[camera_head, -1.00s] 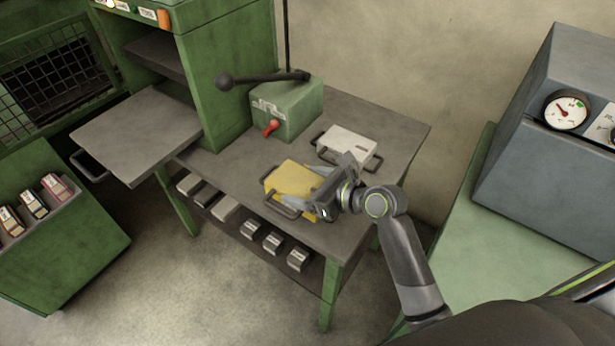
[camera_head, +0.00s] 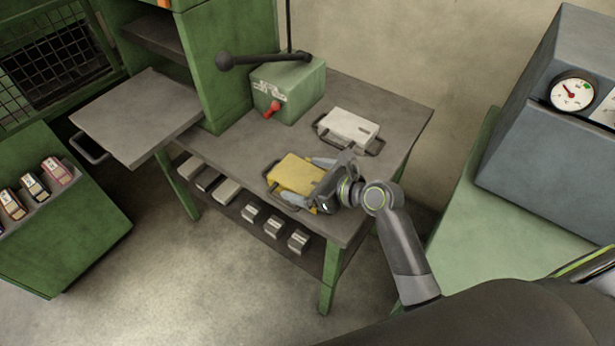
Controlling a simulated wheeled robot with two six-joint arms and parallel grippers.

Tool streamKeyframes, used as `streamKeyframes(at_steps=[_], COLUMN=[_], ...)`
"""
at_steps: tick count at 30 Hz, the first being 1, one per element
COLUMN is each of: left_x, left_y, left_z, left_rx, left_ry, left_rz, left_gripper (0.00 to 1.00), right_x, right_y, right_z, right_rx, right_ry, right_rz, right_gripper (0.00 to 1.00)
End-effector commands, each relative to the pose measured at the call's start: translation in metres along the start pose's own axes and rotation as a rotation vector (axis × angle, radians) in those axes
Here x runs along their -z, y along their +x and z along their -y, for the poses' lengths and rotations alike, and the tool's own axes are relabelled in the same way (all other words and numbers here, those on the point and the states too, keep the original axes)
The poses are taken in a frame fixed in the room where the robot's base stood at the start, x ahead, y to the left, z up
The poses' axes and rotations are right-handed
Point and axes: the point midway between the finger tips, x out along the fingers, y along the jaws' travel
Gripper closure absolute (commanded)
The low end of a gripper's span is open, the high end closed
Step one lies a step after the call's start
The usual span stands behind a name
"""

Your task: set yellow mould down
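The yellow mould (camera_head: 297,173) lies flat on the grey bench top (camera_head: 235,150), near its front edge. A dark handle shows at its left end. My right gripper (camera_head: 308,181) is at the mould's right end, with its pale fingers spread apart, one by the far side and one by the near side. It looks open, and the fingers appear clear of a grip. The gripper body hides the mould's right end. My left gripper is not in view.
A white mould (camera_head: 349,127) with dark handles lies behind the yellow one. A green press box (camera_head: 288,92) with a red knob and a long dark lever stands at the back. Several small blocks sit on the shelf below. The bench's left part is clear.

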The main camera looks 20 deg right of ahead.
Motion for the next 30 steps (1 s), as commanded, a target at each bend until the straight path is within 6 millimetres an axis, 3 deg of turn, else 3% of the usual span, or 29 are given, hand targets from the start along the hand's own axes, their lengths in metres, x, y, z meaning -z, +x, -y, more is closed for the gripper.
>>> streamKeyframes(at_steps=[8,11,24,30], left_x=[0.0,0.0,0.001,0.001], left_y=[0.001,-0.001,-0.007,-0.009], left_z=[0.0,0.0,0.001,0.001], left_rx=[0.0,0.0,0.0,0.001], left_ry=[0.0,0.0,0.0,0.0], left_rz=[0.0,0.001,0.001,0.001], left_gripper=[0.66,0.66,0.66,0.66], right_x=[-0.001,-0.002,-0.002,-0.002], right_y=[-0.001,-0.009,-0.096,-0.116], right_z=[0.0,0.001,0.0,0.0], right_rx=[0.0,0.002,0.0,0.001], right_ry=[-0.001,-0.001,-0.005,-0.002], right_rz=[0.0,-0.001,-0.004,-0.002], right_gripper=[0.0,0.0,0.0,0.0])
